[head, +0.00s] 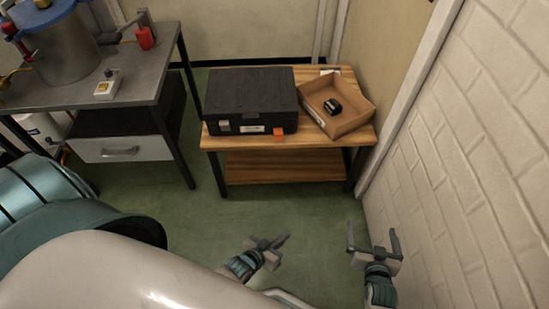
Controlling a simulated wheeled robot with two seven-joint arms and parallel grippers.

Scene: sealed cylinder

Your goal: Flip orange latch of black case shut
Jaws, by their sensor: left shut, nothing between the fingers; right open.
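The black case (250,97) lies closed-looking on the wooden table (320,145), with its front towards me. The orange latch (279,133) shows at the lower right of the case's front; it is too small to tell its exact angle. A grey latch (224,126) is at the front left. My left gripper (283,239) is shut and empty, in front of the table and below it in the picture. My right gripper (372,236) is open and empty, further right near the wall. Both are well apart from the case.
An open cardboard box (352,122) with a small black object (333,106) stands right of the case. A grey workbench (140,65) with a metal cylinder (62,50) is at left. A white brick wall (480,130) bounds the right. Green floor (215,210) before the table is clear.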

